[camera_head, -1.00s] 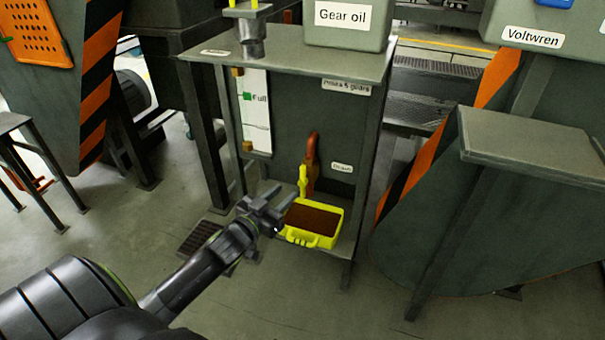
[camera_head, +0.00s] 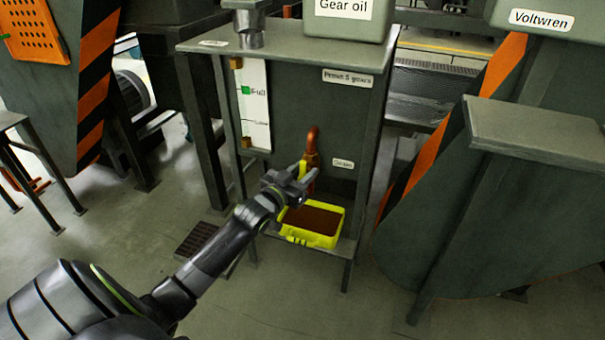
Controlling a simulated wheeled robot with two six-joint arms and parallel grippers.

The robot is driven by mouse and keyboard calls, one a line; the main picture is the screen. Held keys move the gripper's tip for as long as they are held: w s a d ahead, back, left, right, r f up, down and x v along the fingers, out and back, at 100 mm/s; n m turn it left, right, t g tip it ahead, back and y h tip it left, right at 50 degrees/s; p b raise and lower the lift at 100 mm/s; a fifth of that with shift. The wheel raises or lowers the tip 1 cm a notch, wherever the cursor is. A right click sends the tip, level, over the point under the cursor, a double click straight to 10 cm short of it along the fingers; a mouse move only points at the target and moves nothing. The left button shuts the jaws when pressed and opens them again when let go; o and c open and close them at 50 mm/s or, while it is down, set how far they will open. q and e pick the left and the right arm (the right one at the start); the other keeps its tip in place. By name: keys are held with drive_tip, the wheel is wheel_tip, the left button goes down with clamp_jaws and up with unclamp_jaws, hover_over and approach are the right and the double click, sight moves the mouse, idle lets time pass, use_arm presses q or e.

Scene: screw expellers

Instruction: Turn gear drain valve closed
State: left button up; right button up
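The gear drain valve is a copper-coloured bent pipe (camera_head: 313,145) on the front of the grey cabinet, beside a small white label that seems to read "Drain". Its yellow handle (camera_head: 303,166) stands roughly upright at the pipe's lower part, and its lower end is hidden behind my gripper. My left gripper (camera_head: 307,178) is open, with its fingers pointing up and right at the handle. I cannot tell whether the fingers touch the handle or are around it. My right gripper is not in view.
A yellow tray (camera_head: 322,240) of brown liquid stands on the shelf below the valve. A sight gauge (camera_head: 256,105) with a green marker near "Full" is at upper left. The "Gear oil" tank (camera_head: 348,32) sits on top. A grey machine (camera_head: 490,210) stands at right.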

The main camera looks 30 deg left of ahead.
use_arm(q)
clamp_jaws()
